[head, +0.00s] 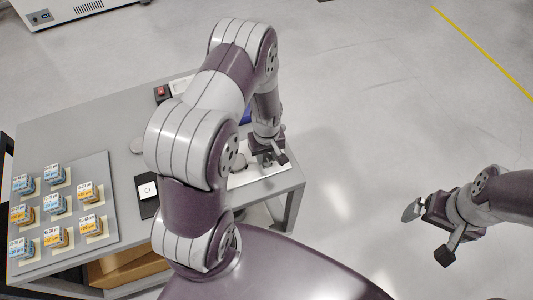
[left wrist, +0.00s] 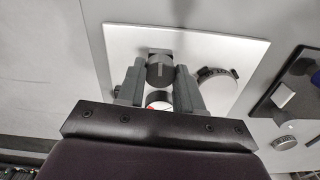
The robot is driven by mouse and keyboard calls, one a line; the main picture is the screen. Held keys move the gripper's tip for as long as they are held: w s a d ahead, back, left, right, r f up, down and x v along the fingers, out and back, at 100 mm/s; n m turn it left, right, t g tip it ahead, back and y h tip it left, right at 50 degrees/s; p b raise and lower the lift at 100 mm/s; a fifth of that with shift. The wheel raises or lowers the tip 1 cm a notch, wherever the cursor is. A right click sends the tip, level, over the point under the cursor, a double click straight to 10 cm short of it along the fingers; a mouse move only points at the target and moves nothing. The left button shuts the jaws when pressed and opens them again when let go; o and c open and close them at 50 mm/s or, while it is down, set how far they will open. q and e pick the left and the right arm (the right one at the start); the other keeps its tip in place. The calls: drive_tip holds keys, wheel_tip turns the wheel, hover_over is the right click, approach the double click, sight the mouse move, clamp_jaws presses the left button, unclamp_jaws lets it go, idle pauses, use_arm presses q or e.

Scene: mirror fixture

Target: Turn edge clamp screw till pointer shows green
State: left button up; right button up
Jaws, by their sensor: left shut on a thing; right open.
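A white fixture plate (left wrist: 195,45) lies on the grey table; in the head view it shows under my left gripper (head: 268,158). In the left wrist view a dark grey screw knob (left wrist: 160,70) with a pale line sits between my left fingers, which are shut on it. Just below the knob is a small round dial (left wrist: 158,99) with white and red showing. Its lower part is hidden by my gripper body, and I see no green. My right gripper (head: 417,209) is open and empty over the floor at the right.
A round disc (left wrist: 218,88) sits on the plate right of my fingers. A black panel (left wrist: 285,100) with round parts is further right. In the head view, a grey board (head: 103,170) with several labelled blocks fills the table's left. Floor is clear right of the table.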

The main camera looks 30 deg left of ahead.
sight(266, 158)
use_arm(q)
drive_tip(key=shift+m, duration=1.2)
drive_tip(key=o, duration=1)
drive_tip(key=shift+o, duration=0.2)
wheel_tip(266, 158, up, 13)
drive_tip(key=shift+b, duration=0.4)
drive_tip(key=shift+f, duration=0.1)
